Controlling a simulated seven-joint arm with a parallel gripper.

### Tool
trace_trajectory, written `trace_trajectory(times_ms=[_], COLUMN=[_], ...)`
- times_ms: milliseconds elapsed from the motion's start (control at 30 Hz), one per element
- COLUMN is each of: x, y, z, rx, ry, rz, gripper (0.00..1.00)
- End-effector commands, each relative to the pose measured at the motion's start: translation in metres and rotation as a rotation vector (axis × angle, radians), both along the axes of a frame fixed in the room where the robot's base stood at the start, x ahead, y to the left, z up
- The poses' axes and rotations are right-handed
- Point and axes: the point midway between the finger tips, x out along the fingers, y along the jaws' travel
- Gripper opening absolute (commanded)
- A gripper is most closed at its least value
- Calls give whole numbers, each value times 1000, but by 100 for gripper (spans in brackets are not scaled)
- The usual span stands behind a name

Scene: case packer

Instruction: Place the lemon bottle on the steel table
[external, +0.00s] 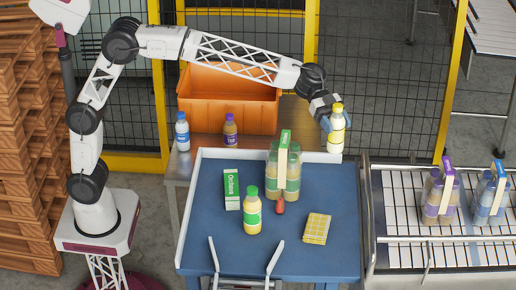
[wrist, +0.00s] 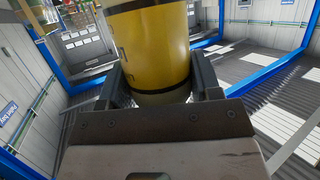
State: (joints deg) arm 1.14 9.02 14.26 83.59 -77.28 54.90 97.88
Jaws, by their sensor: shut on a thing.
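The bottle appears near this table's right end, by the cart's back right corner. I cannot tell whether its base touches anything.
An orange crate (external: 228,100), a blue-capped bottle (external: 182,132) and a purple-capped bottle (external: 230,130) stand on the back table. The blue cart (external: 205,240) holds a green-handled bottle pack (external: 284,172), a carton (external: 231,189) and a green-capped bottle (external: 252,212). A roller conveyor (external: 400,215) is at right.

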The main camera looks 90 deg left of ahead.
Motion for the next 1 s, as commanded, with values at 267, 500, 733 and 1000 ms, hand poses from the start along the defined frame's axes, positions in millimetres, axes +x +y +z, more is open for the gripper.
trace_trajectory(times_ms=[267, 500, 733, 1000], x=[11, 12, 3, -21], y=[46, 95, 144, 205], z=[6, 8, 9, 9], rx=[-7, -17, -28, -41], ry=[-5, -3, -1, 6], rz=[302, 567, 819, 1118], gripper=[26, 26, 26, 26])
